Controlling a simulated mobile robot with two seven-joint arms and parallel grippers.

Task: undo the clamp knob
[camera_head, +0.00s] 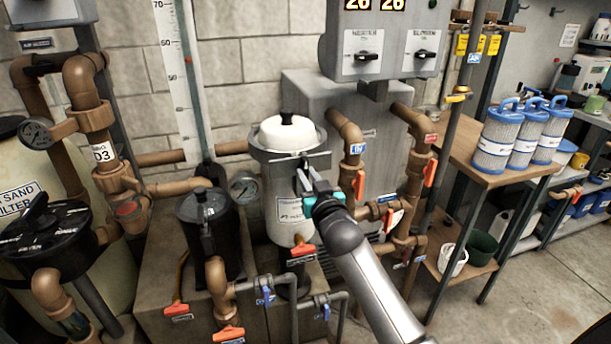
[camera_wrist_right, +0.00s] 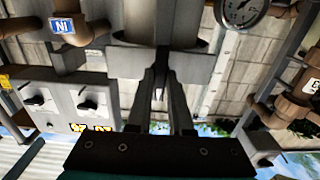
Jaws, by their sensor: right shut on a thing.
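The white filter canister (camera_head: 290,208) stands in the middle of the head view, with a white lid (camera_head: 286,134) on top. A grey clamp band (camera_head: 262,157) runs around the canister below the lid. My right gripper (camera_head: 303,177) is at the front of this band, and its fingers are shut at the clamp knob. The knob is mostly hidden by the fingers in both views. In the wrist view, which is upside down, the fingers (camera_wrist_right: 160,82) meet just at the clamp band (camera_wrist_right: 192,65). My left gripper is not in view.
A pressure gauge (camera_head: 244,186) and a black strainer pot (camera_head: 208,222) stand left of the canister. Brown pipes with orange-handled valves (camera_head: 359,184) crowd its right side. A grey control box (camera_head: 382,45) hangs above. Blue-topped filter cartridges (camera_head: 497,138) stand on a wooden shelf at right.

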